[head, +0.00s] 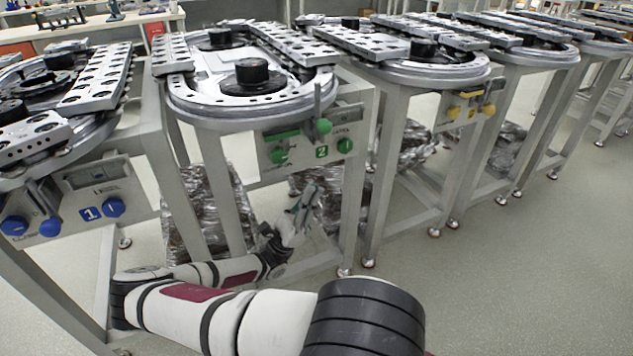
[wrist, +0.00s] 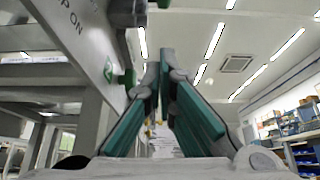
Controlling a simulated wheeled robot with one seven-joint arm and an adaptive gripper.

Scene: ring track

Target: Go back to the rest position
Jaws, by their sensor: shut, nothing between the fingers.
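My gripper (head: 303,203) is in the head view, below the panel of station 2 and in front of the wrapped bundle under it. It points upward and its fingers hold nothing. In the wrist view, its grey and green fingers (wrist: 166,70) come together at the tips and point toward the ceiling. My white arm reaches in from the bottom of the head view, bent low in front of stations 1 and 2.
The station 2 panel (head: 312,145) with green knobs is just above my gripper. Station 1's panel (head: 88,205) with blue knobs is at left, and a yellow-knobbed panel (head: 468,106) is at right. Metal legs stand close around the arm. Open floor (head: 520,270) lies at right.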

